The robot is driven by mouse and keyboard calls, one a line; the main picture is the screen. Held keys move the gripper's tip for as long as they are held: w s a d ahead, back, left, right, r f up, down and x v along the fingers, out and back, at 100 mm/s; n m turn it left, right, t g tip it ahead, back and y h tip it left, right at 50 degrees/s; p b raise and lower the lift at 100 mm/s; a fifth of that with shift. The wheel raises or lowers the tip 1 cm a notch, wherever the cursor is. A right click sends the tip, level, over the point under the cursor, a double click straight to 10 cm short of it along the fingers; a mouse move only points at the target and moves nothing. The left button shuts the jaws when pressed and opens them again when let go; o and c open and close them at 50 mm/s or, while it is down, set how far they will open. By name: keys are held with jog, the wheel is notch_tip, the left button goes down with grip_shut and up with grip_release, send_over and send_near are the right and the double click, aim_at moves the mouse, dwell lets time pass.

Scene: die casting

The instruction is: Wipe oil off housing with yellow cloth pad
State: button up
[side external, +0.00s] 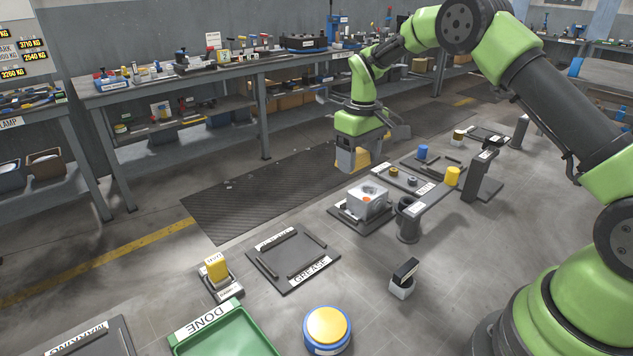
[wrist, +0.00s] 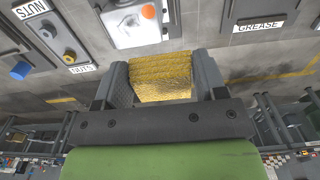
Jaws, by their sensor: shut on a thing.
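My gripper (side external: 357,158) is shut on the yellow cloth pad (side external: 362,159), above the floor mat and behind the housing. In the wrist view the pad (wrist: 160,75) sits between both fingers of my gripper (wrist: 161,78). The light grey housing (side external: 360,207) rests on a dark plate, apart from the pad. Its top has a darker patch and an orange round spot (side external: 367,200). The housing (wrist: 128,34) also shows at the top of the wrist view, partly cut off, with the orange spot (wrist: 148,11) and a brownish area; I cannot tell clearly which is oil.
A dark plate labelled GREASE (side external: 290,276) lies left of the housing. A green DONE tray (side external: 235,335), a yellow-topped round button (side external: 327,325) and a small yellow block in a holder (side external: 216,266) are nearer. A nuts tray (side external: 408,178) and posts stand right of the housing.

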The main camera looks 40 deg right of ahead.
send_near(382, 188)
jog(key=shift+f, duration=3.05)
jog(key=shift+a+f, duration=0.55)
jog(key=shift+f, duration=0.1)
jog(key=shift+c, duration=0.3)
jog(key=shift+a, duration=2.6)
jog(key=d, duration=0.6)
jog(key=shift+d, duration=0.25)
notch_tip(382, 188, up, 8)
jog(key=shift+a, duration=0.15)
jog(key=shift+a, duration=0.1)
